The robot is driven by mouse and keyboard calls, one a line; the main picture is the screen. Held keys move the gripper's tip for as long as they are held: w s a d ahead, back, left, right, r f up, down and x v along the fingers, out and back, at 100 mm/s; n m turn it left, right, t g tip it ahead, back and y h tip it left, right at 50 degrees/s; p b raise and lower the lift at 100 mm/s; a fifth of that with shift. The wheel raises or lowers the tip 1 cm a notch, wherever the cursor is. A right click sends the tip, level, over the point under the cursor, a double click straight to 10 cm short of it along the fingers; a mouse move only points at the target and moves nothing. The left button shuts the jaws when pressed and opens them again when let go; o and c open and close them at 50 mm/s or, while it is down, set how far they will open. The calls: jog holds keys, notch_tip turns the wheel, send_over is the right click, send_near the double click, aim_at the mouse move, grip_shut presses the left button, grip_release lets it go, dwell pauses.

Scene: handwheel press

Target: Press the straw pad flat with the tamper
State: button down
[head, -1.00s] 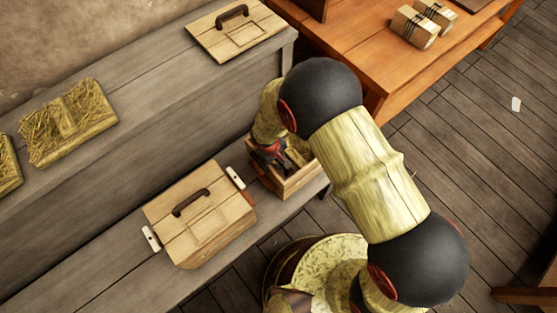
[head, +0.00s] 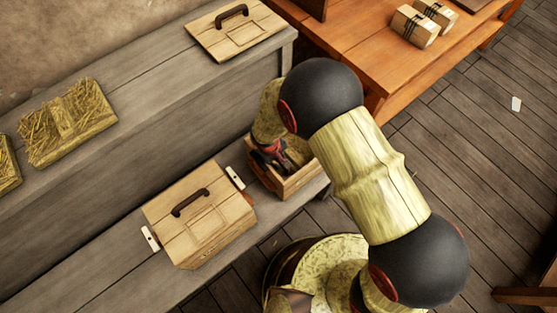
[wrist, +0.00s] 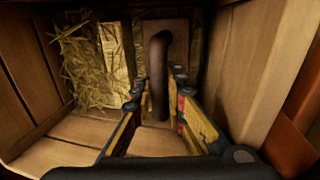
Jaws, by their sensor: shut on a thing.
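In the wrist view, the tamper's dark brown handle (wrist: 158,75) stands between the fingers of my gripper (wrist: 159,92), which is shut on it. The tamper's brown base (wrist: 180,38) shows beyond the handle, inside a wooden box. The straw pad (wrist: 88,68) lies in the box, left of the tamper, with loose strands and a pale strip. The tamper appears beside the pad; I cannot tell whether they touch. In the head view, my gripper (head: 270,155) reaches down into the open box (head: 297,183), and my arm hides part of it.
A closed box (head: 215,232) with a handled lid stands left of the open box on the lower bench (head: 110,265). Straw pieces (head: 68,122) and a handled lid (head: 236,32) lie on the upper shelf. Bundled blocks (head: 415,25) sit on the orange table (head: 340,45).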

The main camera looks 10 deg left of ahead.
jog(key=shift+s+d+f, duration=0.1)
jog(key=shift+s+f, duration=0.05)
notch_tip(320, 180, up, 21)
jog(key=p, duration=1.4)
jog(key=shift+p, duration=0.3)
